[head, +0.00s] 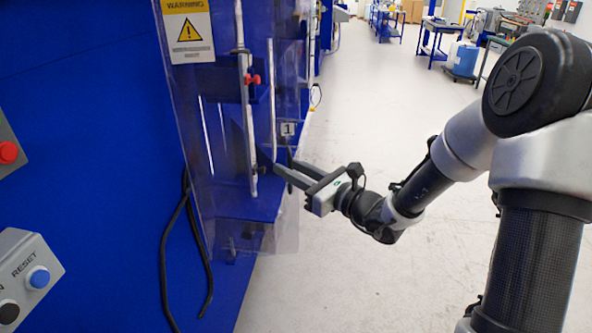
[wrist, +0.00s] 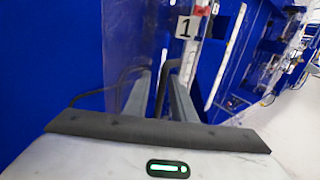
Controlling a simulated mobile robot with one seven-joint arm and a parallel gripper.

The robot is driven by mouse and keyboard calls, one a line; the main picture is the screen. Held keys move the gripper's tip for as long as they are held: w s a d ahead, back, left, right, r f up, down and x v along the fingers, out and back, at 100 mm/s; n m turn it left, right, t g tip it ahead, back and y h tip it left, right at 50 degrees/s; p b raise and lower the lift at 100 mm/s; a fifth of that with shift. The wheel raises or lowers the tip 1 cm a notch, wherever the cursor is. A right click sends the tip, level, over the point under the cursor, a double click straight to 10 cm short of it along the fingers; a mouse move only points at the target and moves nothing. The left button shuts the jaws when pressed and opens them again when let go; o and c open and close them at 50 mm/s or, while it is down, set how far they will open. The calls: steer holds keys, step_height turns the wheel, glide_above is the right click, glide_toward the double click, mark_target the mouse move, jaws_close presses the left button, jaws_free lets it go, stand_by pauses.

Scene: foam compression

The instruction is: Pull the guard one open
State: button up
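Guard one is a clear plastic panel (head: 222,130) on the front of the blue machine at left. A white label "1" (head: 288,129) marks it, and the label also shows in the wrist view (wrist: 187,27). Pale vertical rails show at the panel. My gripper (head: 276,160) is at the guard, just below the label, its fingers pointing left. In the wrist view the two fingers (wrist: 158,95) stand apart, with a dark bent bar (wrist: 160,85), perhaps the guard's handle, between them. I cannot tell whether they touch it.
A red knob (head: 253,79) is on a rail above my gripper. Black cables (head: 180,250) hang on the blue machine. A button box (head: 28,275) is at lower left. The pale floor (head: 345,270) to the right of the guard is clear apart from my arm.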

steer(key=shift+d+f, duration=0.1)
steer(key=shift+d, duration=0.15)
steer(key=v, duration=1.7)
steer(key=shift+s+b, duration=0.25)
steer(key=shift+b, duration=0.05)
